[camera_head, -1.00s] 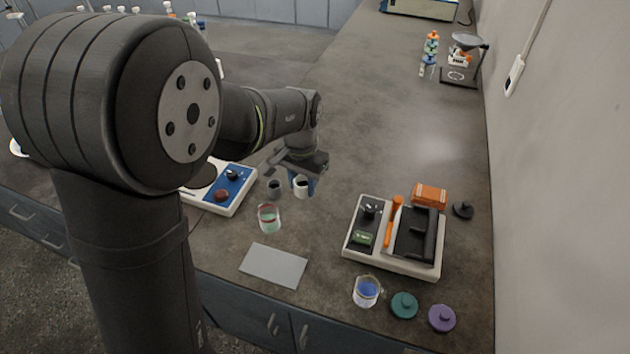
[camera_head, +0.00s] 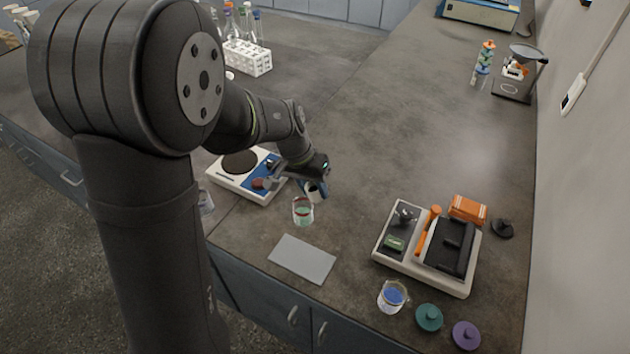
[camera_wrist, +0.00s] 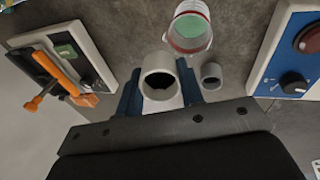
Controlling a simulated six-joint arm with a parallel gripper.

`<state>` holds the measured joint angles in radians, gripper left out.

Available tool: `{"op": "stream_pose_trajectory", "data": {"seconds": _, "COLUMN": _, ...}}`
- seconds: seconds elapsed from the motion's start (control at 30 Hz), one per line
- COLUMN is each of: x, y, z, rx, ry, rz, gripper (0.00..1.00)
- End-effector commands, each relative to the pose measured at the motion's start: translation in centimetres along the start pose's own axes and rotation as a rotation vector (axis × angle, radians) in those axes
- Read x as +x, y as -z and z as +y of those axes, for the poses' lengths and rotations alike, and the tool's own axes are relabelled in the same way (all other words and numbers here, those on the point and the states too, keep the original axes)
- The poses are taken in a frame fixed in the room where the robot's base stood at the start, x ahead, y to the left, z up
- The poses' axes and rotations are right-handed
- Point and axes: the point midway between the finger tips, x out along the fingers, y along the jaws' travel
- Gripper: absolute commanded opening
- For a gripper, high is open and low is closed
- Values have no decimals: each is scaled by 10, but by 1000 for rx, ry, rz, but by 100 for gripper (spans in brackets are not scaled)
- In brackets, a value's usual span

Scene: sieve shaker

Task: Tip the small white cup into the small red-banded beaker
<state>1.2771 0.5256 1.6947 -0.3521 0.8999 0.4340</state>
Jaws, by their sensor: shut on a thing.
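The small white cup (camera_wrist: 159,72) is between the blue fingers of my gripper (camera_wrist: 160,98) in the wrist view, its dark opening facing the camera. The gripper is shut on it. In the head view my gripper (camera_head: 314,188) holds the cup (camera_head: 313,195) just behind and right of the small red-banded beaker (camera_head: 303,212). The beaker stands on the bench with pale green contents. It also shows in the wrist view (camera_wrist: 190,30), beyond the cup and apart from it. I cannot tell the cup's exact tilt or contents.
A small grey cup (camera_wrist: 211,75) stands beside the white cup in the wrist view. A blue-and-white hotplate (camera_head: 247,175) is left of the gripper. A grey plate (camera_head: 302,259) lies in front of the beaker. The shaker unit (camera_head: 428,247) stands to the right, with a blue-filled beaker (camera_head: 392,296) in front.

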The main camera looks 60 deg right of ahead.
Motion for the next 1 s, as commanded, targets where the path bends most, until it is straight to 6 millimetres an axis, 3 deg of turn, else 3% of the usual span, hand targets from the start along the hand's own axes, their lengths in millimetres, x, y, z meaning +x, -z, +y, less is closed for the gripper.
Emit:
{"op": "stream_pose_trajectory", "data": {"seconds": 0.27, "x": 2, "y": -1, "z": -2, "rx": -6, "ry": -198, "rz": 82, "gripper": 13}}
{"op": "stream_pose_trajectory", "data": {"seconds": 1.0, "x": -3, "y": -1, "z": -2, "rx": -5, "ry": -499, "rz": 204, "gripper": 13}}
